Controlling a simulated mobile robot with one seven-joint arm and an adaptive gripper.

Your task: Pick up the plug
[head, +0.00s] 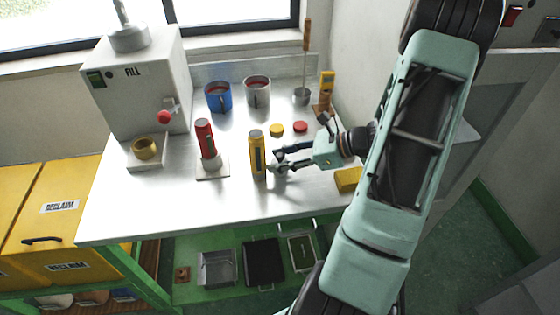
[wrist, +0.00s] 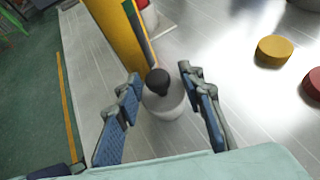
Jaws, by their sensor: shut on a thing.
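The plug (wrist: 167,106) is a short pale grey cylinder with a round dark knob on top, in the middle of the wrist view. My gripper (wrist: 160,76) has one finger on each side of it and is shut on it. In the head view my gripper (head: 276,162) is low over the steel table, just right of a tall yellow cylinder. The plug cannot be made out there among the fingers. Whether its base touches the table is unclear.
The tall yellow cylinder (head: 257,153) stands very near my fingers. A red cylinder (head: 205,140) stands on a pad further left. Yellow (head: 277,130) and red (head: 300,127) discs lie behind my gripper; a yellow block (head: 347,179) lies right. The table's front centre is clear.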

